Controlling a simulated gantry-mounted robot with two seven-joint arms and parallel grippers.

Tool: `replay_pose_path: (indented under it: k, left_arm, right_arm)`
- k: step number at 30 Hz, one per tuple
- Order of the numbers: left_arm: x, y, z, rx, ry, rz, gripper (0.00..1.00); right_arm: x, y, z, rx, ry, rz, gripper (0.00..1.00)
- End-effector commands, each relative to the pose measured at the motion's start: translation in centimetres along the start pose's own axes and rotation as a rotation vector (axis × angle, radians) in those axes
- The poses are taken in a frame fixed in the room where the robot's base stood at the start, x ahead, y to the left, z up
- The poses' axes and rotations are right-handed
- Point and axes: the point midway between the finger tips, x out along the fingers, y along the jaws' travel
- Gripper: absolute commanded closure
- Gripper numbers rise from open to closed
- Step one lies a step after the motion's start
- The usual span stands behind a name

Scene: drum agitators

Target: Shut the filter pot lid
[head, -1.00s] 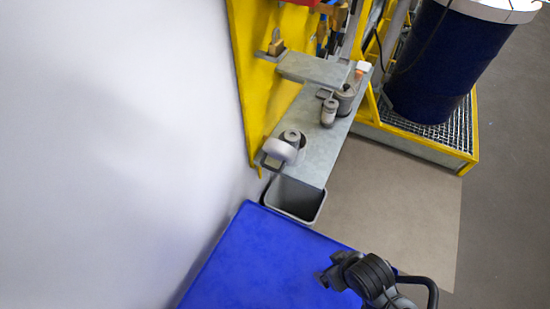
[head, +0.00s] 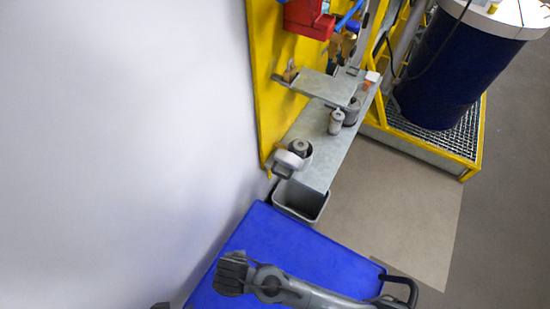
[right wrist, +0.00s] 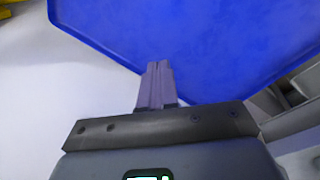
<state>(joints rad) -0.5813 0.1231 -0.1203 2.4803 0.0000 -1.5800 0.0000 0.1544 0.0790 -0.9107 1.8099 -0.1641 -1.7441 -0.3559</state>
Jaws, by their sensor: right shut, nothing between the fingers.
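On the grey shelf (head: 325,165), at its near left end, stands a small grey pot with a dark top (head: 299,147). A pale round piece (head: 288,160) sits tilted at its front left; it may be the filter pot's raised lid, but I cannot tell for sure. A second grey pot (head: 352,110) stands farther back on the shelf. My right gripper (right wrist: 157,85) is shut and empty in the right wrist view, over the pale wall and the blue surface. In the head view my right arm crosses the blue top, well short of the shelf; its fingertips are hidden. My left gripper is not seen.
A small grey bottle (head: 335,122) stands beside the second pot. A grey bin (head: 300,203) sits below the shelf end, beside the blue top (head: 300,245). A yellow panel (head: 265,85) backs the shelf. A blue drum (head: 450,75) stands on a grating. The white wall is close at left.

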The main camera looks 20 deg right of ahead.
Motion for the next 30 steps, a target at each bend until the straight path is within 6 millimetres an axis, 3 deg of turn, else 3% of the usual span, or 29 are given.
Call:
replay_pose_path:
  k: [1, 5, 10, 15, 21, 30]
  left_arm:
    - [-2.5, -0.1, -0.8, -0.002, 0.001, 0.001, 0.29]
    - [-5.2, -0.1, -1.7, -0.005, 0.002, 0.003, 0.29]
    - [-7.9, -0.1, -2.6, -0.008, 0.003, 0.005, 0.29]
    - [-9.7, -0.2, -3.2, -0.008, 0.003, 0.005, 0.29]
    - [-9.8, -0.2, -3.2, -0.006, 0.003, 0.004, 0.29]
    - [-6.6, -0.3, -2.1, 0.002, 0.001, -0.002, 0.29]
  right_arm:
    - [-1.8, 1.4, -0.9, -0.133, -0.069, 0.046, 1.0]
    - [-2.4, 4.1, -0.9, -0.435, -0.281, 0.149, 1.0]
    - [-3.8, 9.8, 1.5, -0.701, -0.585, 0.262, 1.0]
    - [-6.9, 14.5, 4.2, -0.83, -0.845, 0.313, 1.0]
    - [-8.3, 16.7, 5.7, -0.873, -0.979, 0.323, 1.0]
    - [-6.4, 18.2, 7.3, -0.871, -0.986, 0.323, 1.0]
